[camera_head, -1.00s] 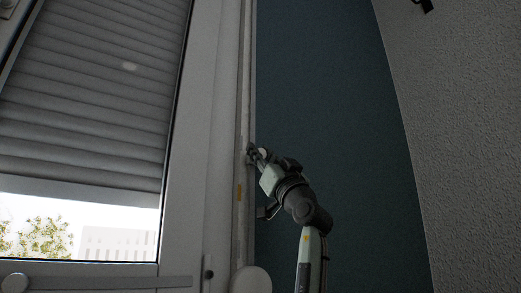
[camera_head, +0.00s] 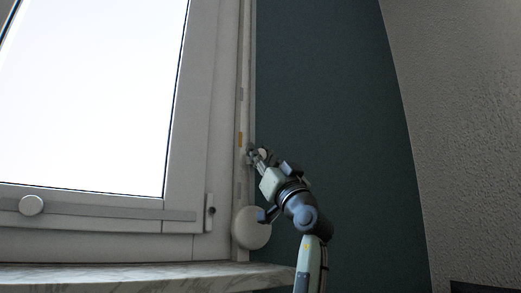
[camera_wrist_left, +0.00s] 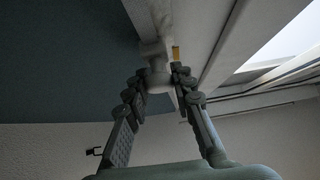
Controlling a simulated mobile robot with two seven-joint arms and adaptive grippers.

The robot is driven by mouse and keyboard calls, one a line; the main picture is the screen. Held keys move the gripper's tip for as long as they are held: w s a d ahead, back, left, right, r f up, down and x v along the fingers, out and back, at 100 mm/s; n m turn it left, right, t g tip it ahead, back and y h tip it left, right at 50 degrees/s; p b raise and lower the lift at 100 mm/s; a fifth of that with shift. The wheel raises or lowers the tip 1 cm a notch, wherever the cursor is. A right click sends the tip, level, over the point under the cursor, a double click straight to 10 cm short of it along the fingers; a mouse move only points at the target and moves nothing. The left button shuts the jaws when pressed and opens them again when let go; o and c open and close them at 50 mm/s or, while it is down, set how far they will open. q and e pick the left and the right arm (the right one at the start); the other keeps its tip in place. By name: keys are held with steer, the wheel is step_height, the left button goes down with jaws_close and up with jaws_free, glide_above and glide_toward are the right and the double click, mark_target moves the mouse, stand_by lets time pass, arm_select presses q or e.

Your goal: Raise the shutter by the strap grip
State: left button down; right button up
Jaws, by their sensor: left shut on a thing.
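The window pane (camera_head: 95,100) at left in the head view is bright white, with no shutter slats visible in its shown part. A pale strap (camera_head: 245,60) runs down the frame's right side. My left gripper (camera_head: 252,155) is at the strap, above the round white strap housing (camera_head: 250,228). In the wrist view, my left gripper (camera_wrist_left: 157,80) is shut on the pale strap grip (camera_wrist_left: 157,78), with a finger on each side of it. The fingers partly hide the grip. My right gripper is not in view.
A yellow mark (camera_head: 241,139) lies on the strap's track just above the gripper. A marble sill (camera_head: 140,277) runs below the window. A round white knob (camera_head: 32,205) is on the window's lower rail. The dark teal wall (camera_head: 320,90) to the right is bare.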

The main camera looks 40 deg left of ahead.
arm_select(q)
steer(key=shift+f+b, duration=1.1)
steer(key=shift+f, duration=1)
steer(key=c, duration=1.3)
jaws_free()
steer(key=shift+r, duration=0.1)
steer(key=s+d+f, duration=0.1)
steer(key=s+d, duration=0.1)
steer(key=d, duration=0.2)
steer(key=s+d+f, duration=0.1)
steer(key=s+d, duration=0.1)
steer(key=d, duration=0.3)
steer(key=s+d+f, duration=0.1)
steer(key=s+d, duration=0.1)
steer(key=d, duration=0.3)
steer(key=shift+d+f, duration=0.25)
steer(key=shift+f, duration=0.05)
